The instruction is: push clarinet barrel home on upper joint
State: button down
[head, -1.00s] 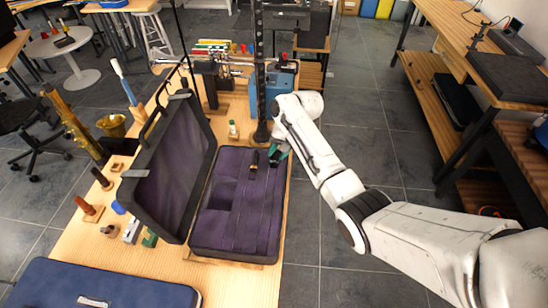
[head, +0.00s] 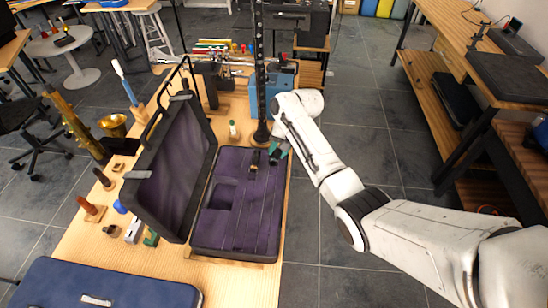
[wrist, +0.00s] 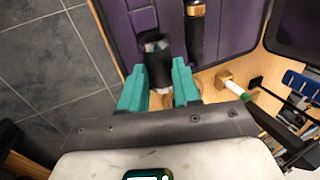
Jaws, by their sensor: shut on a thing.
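My gripper (wrist: 158,88) has teal fingers shut on a short black cylinder (wrist: 156,66), which looks like the clarinet barrel. Its far end looks open, with a grey rim. In the head view my gripper (head: 279,150) is at the right edge of the purple-lined case (head: 212,249). A black piece with a brass-coloured band (wrist: 197,30) lies in the case beside the held cylinder, apart from it in the wrist view; it also shows in the head view (head: 255,160). I cannot tell whether this piece is the upper joint.
The open case lid (head: 172,170) stands to the left. A tall dark post (head: 260,75) on a round foot stands behind the case. A small white-and-green bottle (head: 233,131) is nearby. A blue case (head: 100,285) lies in front. Open floor lies right of the table.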

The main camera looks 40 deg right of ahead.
aim_at(278, 154)
jog(key=shift+r+p, duration=1.85)
jog(key=shift+r, duration=0.25)
jog(key=shift+f, duration=0.1)
